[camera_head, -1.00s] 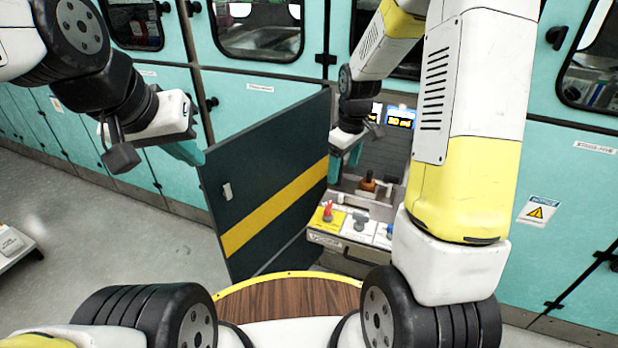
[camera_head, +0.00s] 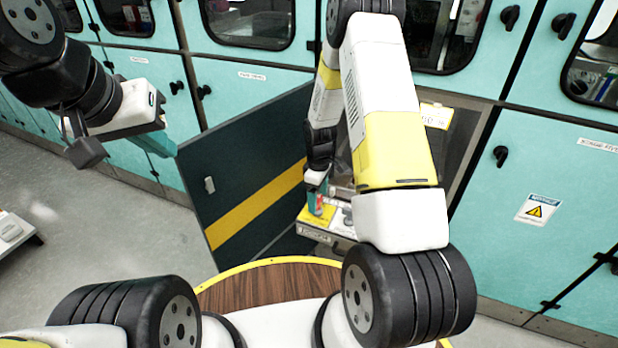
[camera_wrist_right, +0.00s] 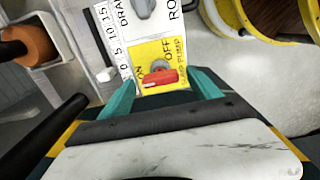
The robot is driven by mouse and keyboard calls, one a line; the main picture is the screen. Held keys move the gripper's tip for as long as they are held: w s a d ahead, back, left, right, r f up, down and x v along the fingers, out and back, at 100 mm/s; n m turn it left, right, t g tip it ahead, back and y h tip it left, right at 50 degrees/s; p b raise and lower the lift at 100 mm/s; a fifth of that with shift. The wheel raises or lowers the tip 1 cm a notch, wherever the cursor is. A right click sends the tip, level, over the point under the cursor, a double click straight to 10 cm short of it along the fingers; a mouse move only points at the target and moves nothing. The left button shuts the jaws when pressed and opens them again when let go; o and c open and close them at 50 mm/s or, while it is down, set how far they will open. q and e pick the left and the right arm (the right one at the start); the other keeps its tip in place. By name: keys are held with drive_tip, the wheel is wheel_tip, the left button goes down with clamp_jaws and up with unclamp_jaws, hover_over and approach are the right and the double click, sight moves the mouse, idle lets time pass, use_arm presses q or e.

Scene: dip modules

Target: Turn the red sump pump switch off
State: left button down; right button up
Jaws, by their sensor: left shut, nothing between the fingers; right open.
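The red sump pump switch (camera_wrist_right: 160,78) sits on a yellow plate (camera_wrist_right: 172,49) marked ON, OFF and SUMP PUMP. In the right wrist view its red handle lies roughly crosswise; I cannot tell which mark it points to. My right gripper (camera_wrist_right: 163,84) is open, with its teal fingers on either side of the red handle; contact is not clear. In the head view my right gripper (camera_head: 316,196) is down at the panel and partly covers the switch.
The dark door (camera_head: 247,165) with a yellow stripe stands open left of the panel. A grey knob (camera_wrist_right: 150,7) is beside the switch. An orange-brown handle (camera_wrist_right: 30,44) is at left in the wrist view. A wooden round top (camera_head: 265,285) is in front.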

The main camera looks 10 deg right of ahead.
drive_tip(key=shift+f, duration=0.25)
drive_tip(key=shift+c, duration=0.4)
drive_tip(key=c, duration=1.3)
